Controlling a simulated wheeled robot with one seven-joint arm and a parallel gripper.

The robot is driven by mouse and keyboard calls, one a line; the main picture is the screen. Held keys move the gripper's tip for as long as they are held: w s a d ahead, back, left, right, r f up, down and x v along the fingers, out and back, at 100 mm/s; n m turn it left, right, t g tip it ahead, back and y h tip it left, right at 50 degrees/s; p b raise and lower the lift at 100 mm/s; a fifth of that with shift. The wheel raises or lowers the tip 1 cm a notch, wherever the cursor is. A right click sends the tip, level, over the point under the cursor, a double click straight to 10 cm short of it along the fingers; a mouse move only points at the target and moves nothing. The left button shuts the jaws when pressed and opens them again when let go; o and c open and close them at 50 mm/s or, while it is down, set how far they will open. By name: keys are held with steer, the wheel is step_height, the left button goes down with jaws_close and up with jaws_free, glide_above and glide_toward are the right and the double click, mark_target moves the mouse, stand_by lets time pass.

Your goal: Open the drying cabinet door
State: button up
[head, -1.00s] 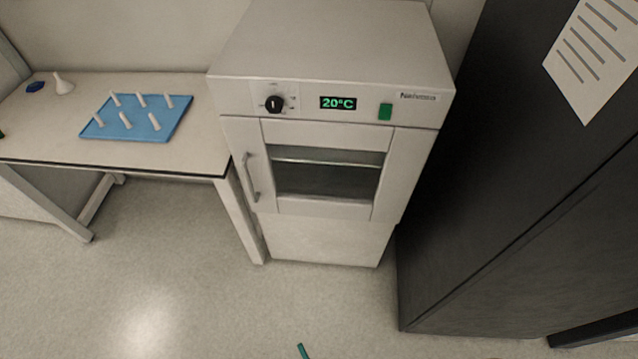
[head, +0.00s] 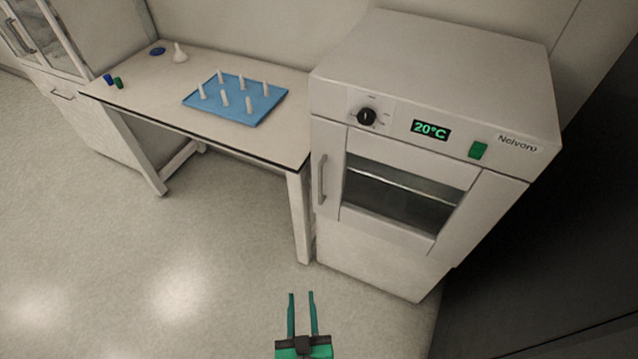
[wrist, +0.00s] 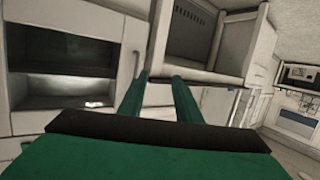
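The drying cabinet (head: 430,75) is a white box with a 20°C display, a black knob and a green switch. Its door (head: 385,240) has a dark window and looks shut. A vertical bar handle (head: 322,180) is on the door's left side. My gripper (head: 301,294) has two green fingers, parted and empty, over the floor in front of and below the handle in the head view. In the wrist view the gripper fingers (wrist: 160,80) point toward the cabinet, and the handle (wrist: 136,64) shows just left of the left fingertip, with the window (wrist: 62,72) further left.
A white table (head: 135,88) stands left of the cabinet, holding a blue tray (head: 255,118) with several white pegs. A dark cabinet (head: 560,260) stands close on the right. The floor (head: 180,260) in front is clear.

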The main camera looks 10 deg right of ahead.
steer(key=w+d+r+m+h, duration=0.2)
steer(key=w+d+h, duration=0.1)
steer(key=w, duration=1)
steer(key=m+t+h, duration=0.1)
steer(key=m+h, duration=0.1)
steer(key=h, duration=0.1)
glide_toward(320, 180)
steer(key=x, duration=0.9)
steer(key=shift+a+f, duration=0.15)
steer(key=shift+s, duration=0.1)
jaws_close()
